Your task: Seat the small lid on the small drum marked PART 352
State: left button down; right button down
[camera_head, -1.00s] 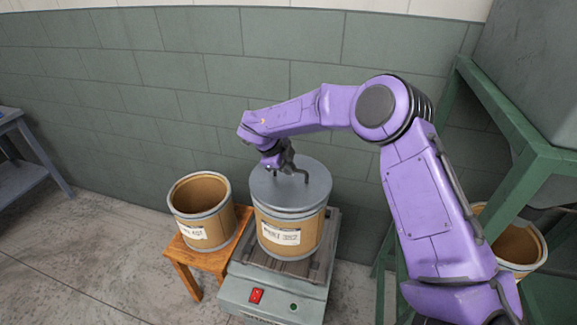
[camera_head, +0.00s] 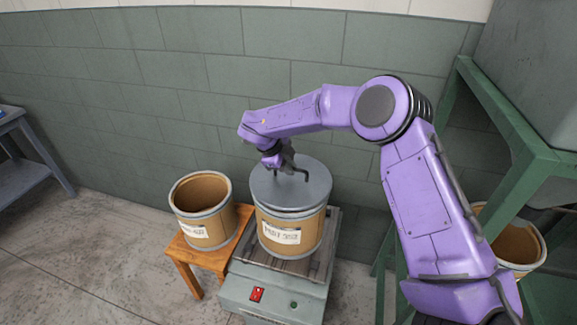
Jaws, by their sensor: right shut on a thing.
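The grey round lid (camera_head: 312,190) lies over the mouth of a brown drum (camera_head: 305,238) with a white label, which is too small to read surely. The lid looks close to level, with a thin dark line under its front edge, and I cannot tell whether it is fully down on the rim. My right gripper (camera_head: 291,174) is above the lid and shut on its handle, most of which the fingers hide. My left gripper is not in view.
The drum stands on a grey-green machine (camera_head: 275,291) with a red switch. An open, empty-looking drum (camera_head: 201,208) stands on a wooden stool (camera_head: 207,258) to its left. Another open drum (camera_head: 520,247) is at the right, by a green frame (camera_head: 515,125).

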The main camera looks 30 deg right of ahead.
dwell(0.4)
jog(key=c, duration=0.5)
grip_release()
jog(key=shift+s, duration=0.1)
jog(key=shift+c, duration=0.2)
notch_tip(320, 180, up, 12)
jog(key=p, duration=1)
jog(key=shift+p, duration=0.4)
